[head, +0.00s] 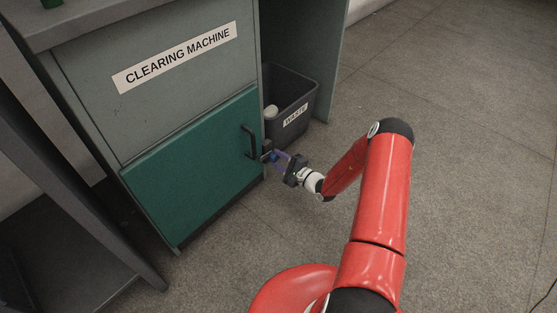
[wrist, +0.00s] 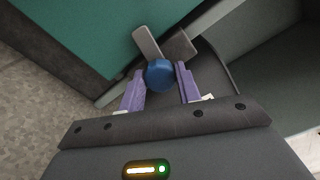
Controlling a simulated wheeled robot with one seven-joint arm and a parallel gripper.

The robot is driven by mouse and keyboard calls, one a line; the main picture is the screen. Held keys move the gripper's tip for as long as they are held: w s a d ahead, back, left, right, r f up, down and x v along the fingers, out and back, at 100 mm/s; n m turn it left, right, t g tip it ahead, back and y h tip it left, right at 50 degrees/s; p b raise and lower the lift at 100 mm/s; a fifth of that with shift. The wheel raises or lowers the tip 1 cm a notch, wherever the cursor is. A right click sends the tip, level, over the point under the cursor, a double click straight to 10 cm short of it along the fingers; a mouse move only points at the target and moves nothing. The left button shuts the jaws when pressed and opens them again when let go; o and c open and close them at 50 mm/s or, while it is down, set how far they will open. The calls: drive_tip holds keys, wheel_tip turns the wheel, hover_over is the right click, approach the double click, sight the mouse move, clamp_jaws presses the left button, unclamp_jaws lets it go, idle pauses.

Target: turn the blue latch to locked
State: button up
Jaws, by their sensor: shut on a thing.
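The blue latch (wrist: 160,74) has a round blue knob with a grey bar beside it, at the edge of the green door in the wrist view. My gripper (wrist: 158,80) has its two purple fingers on either side of the knob, shut on it. In the head view my gripper (head: 274,158) is at the right edge of the green door (head: 195,165), just below the dark door handle (head: 249,141). The latch is small and mostly hidden there. The door looks closed against the grey cabinet.
A dark waste bin (head: 290,97) with a pale round thing inside stands right of the cabinet labelled "CLEARING MACHINE" (head: 175,57). A dark table or shelf frame (head: 85,180) is at the left. The floor to the right is open.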

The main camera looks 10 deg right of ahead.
drive_tip(key=shift+f+n, duration=0.1)
drive_tip(key=shift+n, duration=1)
drive_tip(key=shift+d, duration=0.1)
drive_tip(key=o, duration=1)
drive_tip(key=shift+c, duration=0.2)
drive_tip(key=v, duration=0.7)
drive_tip(key=shift+s+d+p, duration=0.2)
drive_tip(key=shift+s+p, duration=0.15)
